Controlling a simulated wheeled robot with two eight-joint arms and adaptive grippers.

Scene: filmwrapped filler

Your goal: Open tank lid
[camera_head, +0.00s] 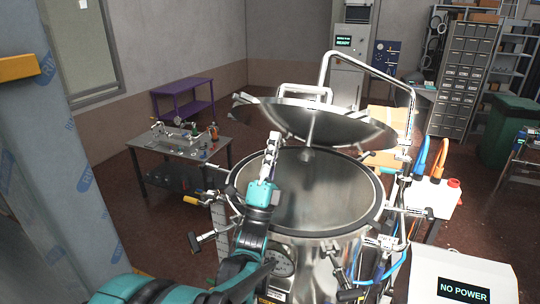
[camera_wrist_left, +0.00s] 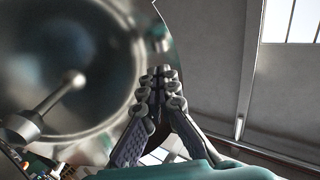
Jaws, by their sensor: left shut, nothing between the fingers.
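The steel tank (camera_head: 310,195) stands in the middle of the head view, its round mouth uncovered. Its domed lid (camera_head: 345,125) is raised and tilted above the mouth, on the far side, with a rod on its underside. The lid's underside (camera_wrist_left: 60,70) fills the left of the left wrist view, with the rod and its ball end in front. My left gripper (camera_head: 272,143) is at the lid's left edge, pointing up; in the left wrist view its fingers (camera_wrist_left: 160,75) are together and empty. Whether they touch the lid I cannot tell. My right gripper is not in view.
A wrapped pillar (camera_head: 60,160) stands close on the left. Clamps stick out around the tank rim. A tool table (camera_head: 180,145) is behind left. A tall pipe frame (camera_head: 375,72) rises behind the lid. A "NO POWER" box (camera_head: 462,275) is at front right.

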